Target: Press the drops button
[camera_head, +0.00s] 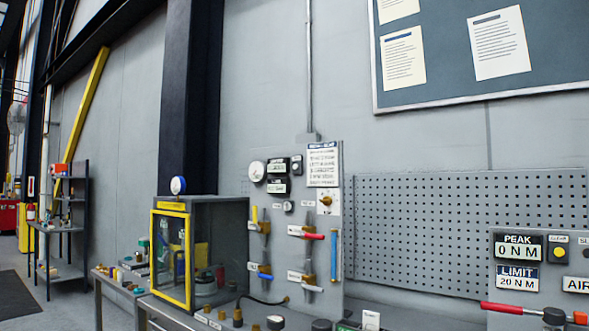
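No button is readable as "drops" in this view. A grey valve panel (300,230) stands on the bench at the centre. At the right edge, a grey unit (510,275) has a peak display (518,247) reading 0 N M and a limit plate (517,277) reading 20 N M. A yellow round button (558,253) is beside them, under a blurred label. Neither gripper is in view.
A yellow-framed glass cabinet (172,262) stands left of the panel. Red-handled (312,236) and blue-handled (264,275) levers stick out of the panel. A red bar (502,308) lies before the right unit. A pegboard (450,230) hangs behind. Small fittings (238,317) line the bench front.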

